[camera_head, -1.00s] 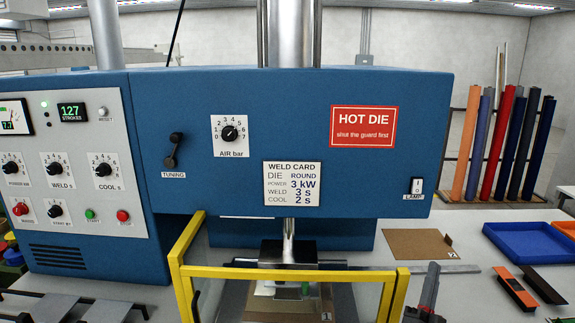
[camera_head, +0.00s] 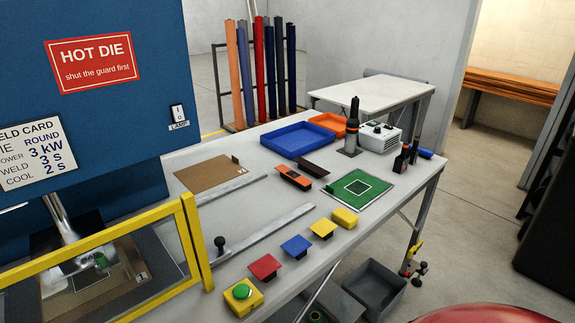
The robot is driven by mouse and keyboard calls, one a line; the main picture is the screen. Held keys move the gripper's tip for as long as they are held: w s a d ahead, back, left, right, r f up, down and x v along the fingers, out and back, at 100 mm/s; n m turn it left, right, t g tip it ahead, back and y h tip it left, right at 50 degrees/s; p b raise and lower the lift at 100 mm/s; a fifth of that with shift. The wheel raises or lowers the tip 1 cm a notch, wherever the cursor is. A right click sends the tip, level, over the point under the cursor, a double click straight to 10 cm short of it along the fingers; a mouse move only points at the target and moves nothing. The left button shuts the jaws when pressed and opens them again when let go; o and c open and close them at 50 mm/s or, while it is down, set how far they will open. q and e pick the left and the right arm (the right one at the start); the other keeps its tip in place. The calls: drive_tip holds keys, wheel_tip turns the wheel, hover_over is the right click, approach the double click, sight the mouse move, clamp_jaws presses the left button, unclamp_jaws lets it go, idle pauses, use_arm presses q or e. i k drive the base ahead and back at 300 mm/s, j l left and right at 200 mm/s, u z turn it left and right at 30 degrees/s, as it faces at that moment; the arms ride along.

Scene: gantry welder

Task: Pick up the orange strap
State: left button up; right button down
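An orange strip with a dark patch in its middle (camera_head: 288,174) lies flat on the grey-white table, right of the blue machine. It is the piece that best fits the orange strap. A dark brown strip (camera_head: 314,168) lies just beyond it to the right. Nothing covers the orange strip. Neither of my grippers shows in the head view.
A blue tray (camera_head: 296,140) and an orange tray (camera_head: 336,124) stand behind the strips. A green mat (camera_head: 358,187) lies to the right. Colored blocks and a green button (camera_head: 242,291) line the front edge. The yellow guard frame (camera_head: 192,240) stands at left.

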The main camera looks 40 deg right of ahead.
sight(295, 176)
drive_tip(key=z, duration=1.2)
drive_tip(key=u, duration=0.3)
drive_tip(key=i+l+u, duration=0.1)
drive_tip(key=l+u, duration=0.55)
drive_tip(key=i+l+u, duration=0.1)
drive_tip(key=u, duration=0.25)
drive_tip(key=l+u, duration=0.15)
drive_tip(key=l, duration=0.75)
drive_tip(key=l+u, duration=0.15)
drive_tip(key=l, duration=0.75)
drive_tip(key=k+l+u, duration=0.15)
drive_tip(key=l, duration=0.7)
